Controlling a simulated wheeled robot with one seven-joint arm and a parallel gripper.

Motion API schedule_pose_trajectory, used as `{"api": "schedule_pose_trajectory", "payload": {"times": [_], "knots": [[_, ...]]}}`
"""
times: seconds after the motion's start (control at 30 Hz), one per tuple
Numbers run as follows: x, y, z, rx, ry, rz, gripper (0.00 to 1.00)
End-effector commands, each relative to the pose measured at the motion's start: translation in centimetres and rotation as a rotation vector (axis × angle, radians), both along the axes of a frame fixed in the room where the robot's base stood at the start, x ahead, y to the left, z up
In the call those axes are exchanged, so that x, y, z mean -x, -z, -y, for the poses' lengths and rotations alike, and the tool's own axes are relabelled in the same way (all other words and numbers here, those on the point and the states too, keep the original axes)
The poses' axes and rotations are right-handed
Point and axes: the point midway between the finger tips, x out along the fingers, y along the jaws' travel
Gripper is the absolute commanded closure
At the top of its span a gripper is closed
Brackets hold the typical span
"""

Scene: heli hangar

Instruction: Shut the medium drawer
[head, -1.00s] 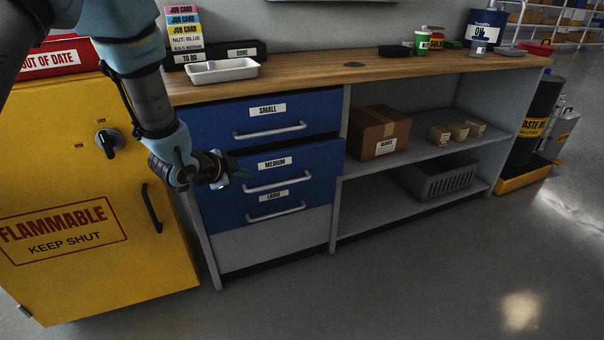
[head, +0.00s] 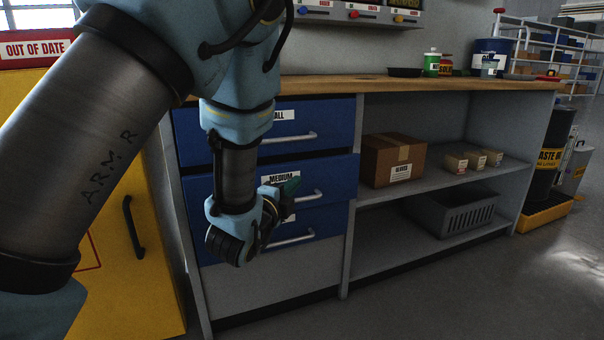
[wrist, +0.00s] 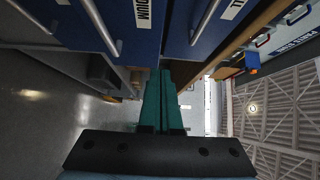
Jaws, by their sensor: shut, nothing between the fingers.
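The medium drawer (head: 335,180) has a blue front, a "MEDIUM" label and a silver bar handle (head: 310,196). It appears to stand slightly proud of the small drawer (head: 335,117) above it. My gripper (head: 291,184) is shut and empty, its green fingertips in front of the medium drawer, beside the label and above the handle. In the wrist view, the shut fingers (wrist: 160,75) point along the drawer fronts, with the medium drawer (wrist: 75,35) on the left and the small drawer (wrist: 222,35) on the right. I cannot tell whether the fingertips touch the front.
The large drawer (head: 325,226) is below, partly hidden by my arm. A yellow cabinet (head: 150,290) stands at left. Open shelves at right hold a cardboard box (head: 392,160) and a grey crate (head: 462,215). The floor in front is clear.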

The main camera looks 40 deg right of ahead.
Motion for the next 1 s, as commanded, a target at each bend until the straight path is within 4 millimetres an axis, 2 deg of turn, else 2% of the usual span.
{"api": "schedule_pose_trajectory", "payload": {"times": [0.2,0.37,0.5,0.63,1.0], "knots": [[-1.9,0.1,4.3,0.001,0.001,0.002,1.00],[-3.2,0.2,7.0,0.001,0.001,0.000,1.00],[-5.3,0.2,7.5,0.000,-0.001,0.000,1.00],[-6.3,0.2,7.9,-0.001,0.000,-0.002,1.00],[-6.7,0.1,8.1,-0.001,0.001,-0.002,1.00]]}}
